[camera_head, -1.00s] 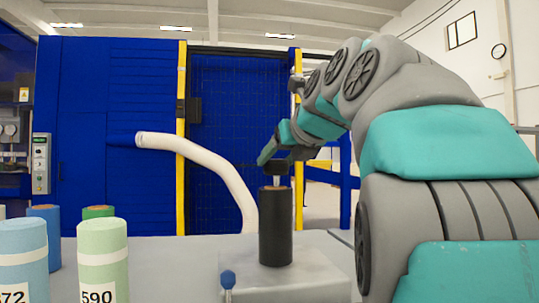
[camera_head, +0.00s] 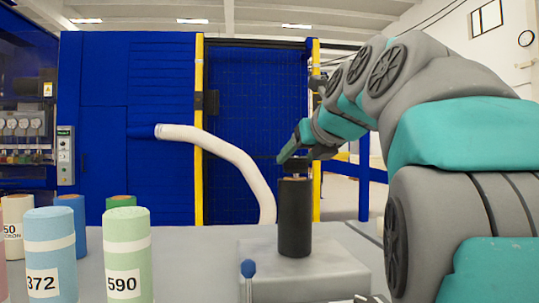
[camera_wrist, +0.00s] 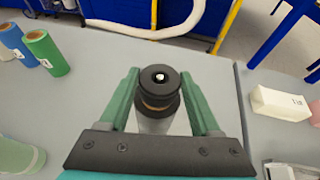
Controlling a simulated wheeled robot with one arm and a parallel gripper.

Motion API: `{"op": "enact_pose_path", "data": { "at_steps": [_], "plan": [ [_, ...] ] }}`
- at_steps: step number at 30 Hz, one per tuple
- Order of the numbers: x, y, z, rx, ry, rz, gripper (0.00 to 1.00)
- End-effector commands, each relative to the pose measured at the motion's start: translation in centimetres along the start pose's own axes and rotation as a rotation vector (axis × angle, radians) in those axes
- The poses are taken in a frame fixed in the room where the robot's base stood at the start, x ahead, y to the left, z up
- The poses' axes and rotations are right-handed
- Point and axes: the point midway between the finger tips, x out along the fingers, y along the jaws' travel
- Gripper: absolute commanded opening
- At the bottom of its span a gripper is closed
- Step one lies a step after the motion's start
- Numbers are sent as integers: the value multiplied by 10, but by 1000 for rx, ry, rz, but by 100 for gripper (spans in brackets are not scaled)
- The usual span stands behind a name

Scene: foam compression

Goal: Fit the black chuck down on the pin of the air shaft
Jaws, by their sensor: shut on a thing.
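The black chuck (camera_head: 291,161) is a dark disc held between the fingers of my gripper (camera_head: 295,157). In the wrist view the chuck (camera_wrist: 159,77) sits between the two green fingers, with a small pale spot in its centre hole. My gripper is shut on it. Below it stands the upright black cylinder of the air shaft (camera_head: 294,220), with a brownish top. A short pale pin (camera_head: 295,174) shows between the chuck and this top in the head view. The chuck is just above the cylinder top; how far the pin reaches into it is hidden.
The air shaft stands on a grey block (camera_head: 345,272) with a blue knob (camera_head: 248,268) in front. Labelled rolls, including a blue one (camera_head: 50,255) and a green one (camera_head: 127,255), stand to the left. A white box (camera_wrist: 280,103) lies at right in the wrist view.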

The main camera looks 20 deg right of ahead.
Motion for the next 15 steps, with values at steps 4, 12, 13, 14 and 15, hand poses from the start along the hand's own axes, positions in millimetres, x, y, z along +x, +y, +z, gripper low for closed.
{"op": "enact_pose_path", "data": {
  "at_steps": [4,12,13,14,15],
  "plan": [
    [2,0,-4,0,0,0,6],
    [4,0,-10,-1,-2,0,6],
    [4,0,-10,-1,-2,0,6],
    [4,0,-11,-1,-1,0,6],
    [4,0,-11,-1,-1,0,6]
  ]
}}
